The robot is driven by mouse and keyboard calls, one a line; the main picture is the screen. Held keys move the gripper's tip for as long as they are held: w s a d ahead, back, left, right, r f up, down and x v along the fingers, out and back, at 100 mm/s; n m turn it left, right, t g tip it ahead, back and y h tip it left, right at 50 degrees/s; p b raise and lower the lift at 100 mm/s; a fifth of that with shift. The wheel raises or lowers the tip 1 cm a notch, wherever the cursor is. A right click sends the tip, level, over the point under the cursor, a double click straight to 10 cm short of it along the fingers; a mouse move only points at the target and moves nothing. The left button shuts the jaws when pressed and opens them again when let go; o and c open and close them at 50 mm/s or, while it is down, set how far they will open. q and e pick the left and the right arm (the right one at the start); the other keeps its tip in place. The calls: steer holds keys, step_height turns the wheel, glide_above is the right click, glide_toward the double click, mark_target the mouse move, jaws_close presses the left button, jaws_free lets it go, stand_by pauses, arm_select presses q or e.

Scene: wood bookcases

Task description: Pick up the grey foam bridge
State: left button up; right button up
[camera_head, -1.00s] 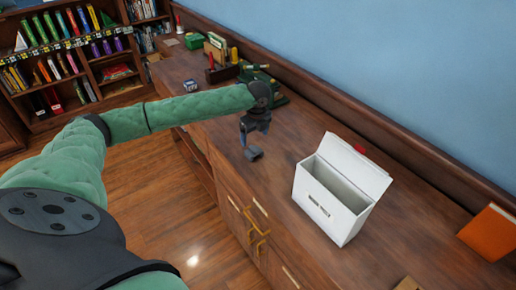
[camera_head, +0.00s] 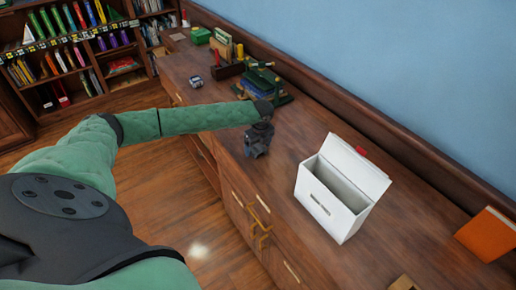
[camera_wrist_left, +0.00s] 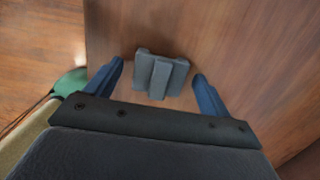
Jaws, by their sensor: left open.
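The grey foam bridge (camera_wrist_left: 161,75) lies on the wooden cabinet top and shows in the left wrist view as a small grey block with a raised middle bar. My left gripper (camera_head: 257,148) points down at it near the cabinet's front edge. In the left wrist view its two blue fingers stand open, one on each side of the bridge, with a gap on both sides. In the head view the gripper covers the bridge, mostly or fully. My right gripper is out of view.
An open white box (camera_head: 333,198) stands on the cabinet top (camera_head: 400,225) to the right of the gripper. An orange book (camera_head: 487,233) is at far right. Blue books in a dark green holder (camera_head: 262,84) and a small grey-white object (camera_head: 196,82) stand farther back. The wood between gripper and box is clear.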

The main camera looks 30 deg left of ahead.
arm_select(q)
steer(key=shift+f, duration=0.2)
steer(key=c, duration=1.1)
steer(key=shift+o, duration=0.2)
steer(key=shift+r, duration=0.1)
